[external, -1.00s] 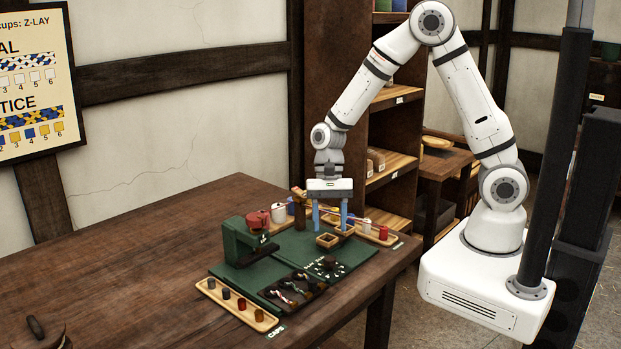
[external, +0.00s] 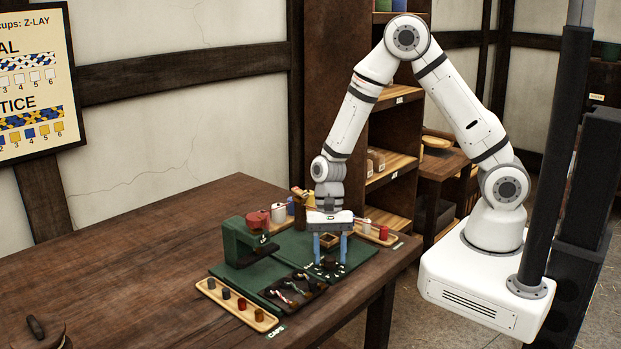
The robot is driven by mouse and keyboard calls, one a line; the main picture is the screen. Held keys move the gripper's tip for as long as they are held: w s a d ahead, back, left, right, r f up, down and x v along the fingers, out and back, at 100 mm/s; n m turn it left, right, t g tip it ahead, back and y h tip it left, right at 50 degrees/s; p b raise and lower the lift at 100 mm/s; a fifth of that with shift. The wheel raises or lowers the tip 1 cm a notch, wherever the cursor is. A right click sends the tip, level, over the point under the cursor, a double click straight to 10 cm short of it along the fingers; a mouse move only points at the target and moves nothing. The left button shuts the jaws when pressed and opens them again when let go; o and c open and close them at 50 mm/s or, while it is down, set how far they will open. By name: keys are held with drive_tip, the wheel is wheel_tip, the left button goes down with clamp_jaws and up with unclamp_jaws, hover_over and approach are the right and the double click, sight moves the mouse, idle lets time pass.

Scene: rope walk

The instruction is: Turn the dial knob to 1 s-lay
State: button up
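The dial knob (external: 329,263) is a small dark knob on the green board at the table's right front, with small pale marks around it. My gripper (external: 330,259) points straight down over it. Its two blue fingers are apart, one to the left and one to the right of the knob, with gaps on both sides. The fingertips are near the knob's height; whether they touch the board I cannot tell. The marks and the dial setting are too small to read.
A green press-like stand (external: 240,243) with a red part is left of the dial. A dark tray (external: 292,290) with short rope pieces lies in front, beside a wooden caps tray (external: 236,305). Pots and a tray with a red item (external: 382,233) stand behind.

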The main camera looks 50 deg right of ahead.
drive_tip(key=c, duration=0.9)
drive_tip(key=shift+o, duration=0.2)
drive_tip(key=shift+n, duration=0.4)
drive_tip(key=n+h, duration=0.1)
drive_tip(key=n, duration=0.1)
drive_tip(key=shift+w+a+n+g, duration=0.1)
drive_tip(key=shift+n+g, duration=0.2)
drive_tip(key=shift+a+n+g+h+b, duration=0.2)
drive_tip(key=shift+n+h, duration=0.25)
drive_tip(key=shift+n, duration=0.65)
drive_tip(key=shift+d+n+g+h+b, duration=0.1)
drive_tip(key=shift+n+h+b, duration=0.25)
drive_tip(key=shift+n, duration=0.75)
drive_tip(key=o, duration=1)
drive_tip(key=shift+c, duration=0.2)
